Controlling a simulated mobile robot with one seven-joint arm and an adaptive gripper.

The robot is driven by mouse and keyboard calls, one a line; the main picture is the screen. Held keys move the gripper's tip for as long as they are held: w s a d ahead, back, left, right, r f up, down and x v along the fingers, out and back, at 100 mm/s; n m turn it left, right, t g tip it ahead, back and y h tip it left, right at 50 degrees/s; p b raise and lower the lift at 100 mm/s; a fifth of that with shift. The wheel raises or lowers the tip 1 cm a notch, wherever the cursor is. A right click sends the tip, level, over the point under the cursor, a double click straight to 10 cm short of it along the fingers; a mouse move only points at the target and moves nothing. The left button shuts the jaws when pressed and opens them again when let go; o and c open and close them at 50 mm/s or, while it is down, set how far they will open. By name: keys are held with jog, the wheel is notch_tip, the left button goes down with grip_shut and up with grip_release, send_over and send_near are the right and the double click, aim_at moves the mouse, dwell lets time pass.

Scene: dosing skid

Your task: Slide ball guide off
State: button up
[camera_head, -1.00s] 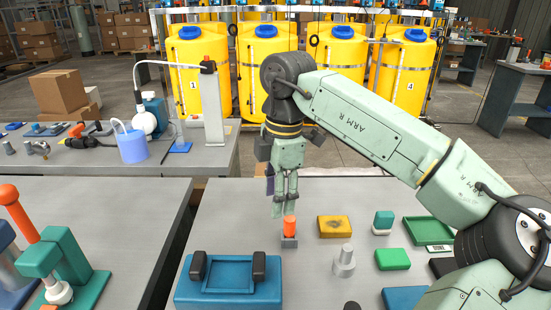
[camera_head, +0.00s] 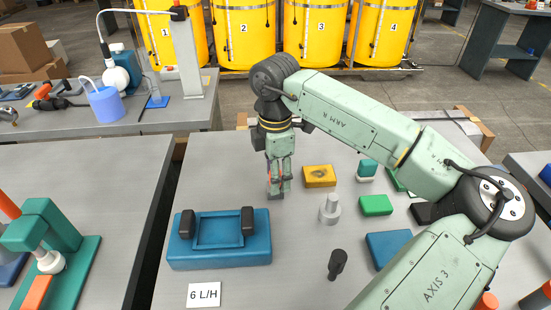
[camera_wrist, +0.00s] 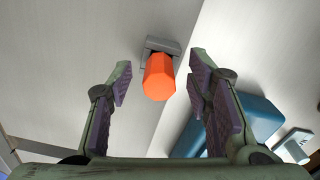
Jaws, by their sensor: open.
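An orange faceted piece (camera_wrist: 159,77) stands in a grey block (camera_wrist: 163,45) on the grey table; nothing is labelled as the ball guide, and this is the piece between my fingers. My gripper (camera_wrist: 161,68) is open, with one purple-padded finger on each side of the orange piece and visible gaps on both sides. In the head view, my gripper (camera_head: 279,188) points down at the block, and its fingers hide most of the orange piece, leaving only slivers of orange.
A blue fixture with two dark posts (camera_head: 219,255) stands front left of my gripper. A yellow block (camera_head: 319,177), a grey stepped cylinder (camera_head: 330,209) and a green block (camera_head: 375,205) lie to the right. A black knobbed part (camera_head: 337,264) and a "6 L/H" card (camera_head: 204,294) are nearer.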

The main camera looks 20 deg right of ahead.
jog(key=shift+f, duration=0.2)
grip_shut()
dwell(0.6)
